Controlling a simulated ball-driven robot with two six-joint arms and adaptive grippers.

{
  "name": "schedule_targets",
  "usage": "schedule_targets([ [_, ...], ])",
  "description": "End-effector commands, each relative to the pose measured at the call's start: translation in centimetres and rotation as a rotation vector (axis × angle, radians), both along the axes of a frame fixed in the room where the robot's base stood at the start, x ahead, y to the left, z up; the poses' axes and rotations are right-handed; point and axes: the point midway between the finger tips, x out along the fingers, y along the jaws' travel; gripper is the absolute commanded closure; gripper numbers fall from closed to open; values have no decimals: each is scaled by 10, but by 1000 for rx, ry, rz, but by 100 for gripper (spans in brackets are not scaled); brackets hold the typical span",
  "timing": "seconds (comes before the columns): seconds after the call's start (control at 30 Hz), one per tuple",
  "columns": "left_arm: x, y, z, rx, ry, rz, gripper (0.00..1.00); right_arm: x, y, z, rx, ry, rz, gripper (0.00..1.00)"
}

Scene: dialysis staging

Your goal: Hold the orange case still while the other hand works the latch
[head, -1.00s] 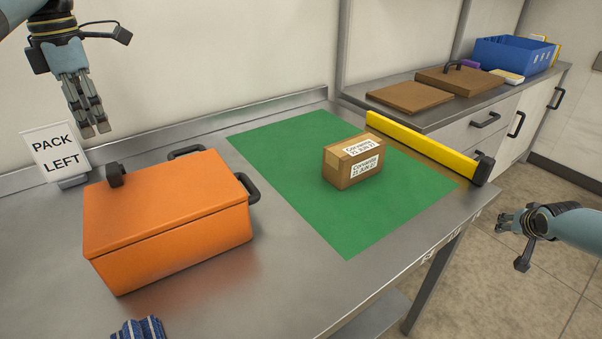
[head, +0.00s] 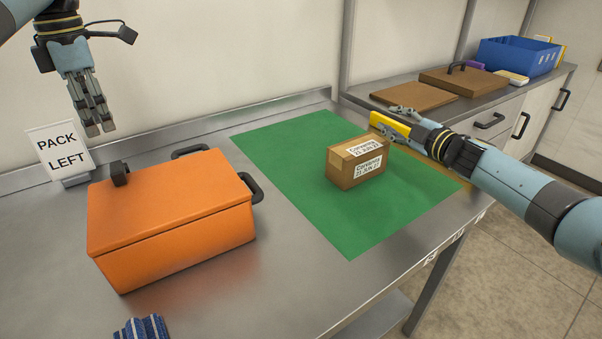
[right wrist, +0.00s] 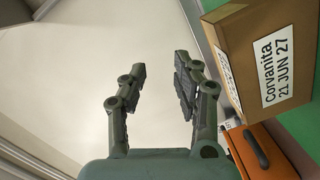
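The orange case (head: 175,225) stands on the left of the metal bench in the head view, its lid down. A dark block (head: 120,172) stands on its lid near the left edge; I cannot tell whether this is the latch. Dark handles show at its back and right side. My left gripper (head: 100,130) hangs above and behind the case, apart from it, fingers close together; its opening is unclear. My right gripper (head: 388,120) is open and empty, above the bench's right side near the cardboard box. In the right wrist view, part of the case (right wrist: 262,150) shows at lower right.
A labelled cardboard box (head: 357,162) sits on a green mat (head: 345,228). A yellow bar (head: 378,119) is partly hidden by my right arm. A "PACK LEFT" sign (head: 60,150) stands behind the case. A striped blue cloth (head: 141,328) lies in front. A blue bin (head: 515,55) stands back right.

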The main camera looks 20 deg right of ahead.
Motion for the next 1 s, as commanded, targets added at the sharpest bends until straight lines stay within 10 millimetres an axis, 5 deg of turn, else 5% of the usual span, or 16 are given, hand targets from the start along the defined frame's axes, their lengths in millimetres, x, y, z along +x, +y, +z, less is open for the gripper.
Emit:
schedule_targets([
  [0.03,0,0,0,0,0,0,62,-1,34,0,-92,-24,91,70],
  [0.2,0,0,0,0,0,0,62,-20,141,-10,-446,-116,417,70],
  [0.4,0,0,0,0,0,0,62,-54,224,-33,-792,-203,734,70],
  [0.67,0,0,0,0,0,0,62,-72,256,-50,-959,-236,893,70],
  [1.0,0,0,0,0,0,0,62,-43,297,-71,-961,-234,897,70],
])
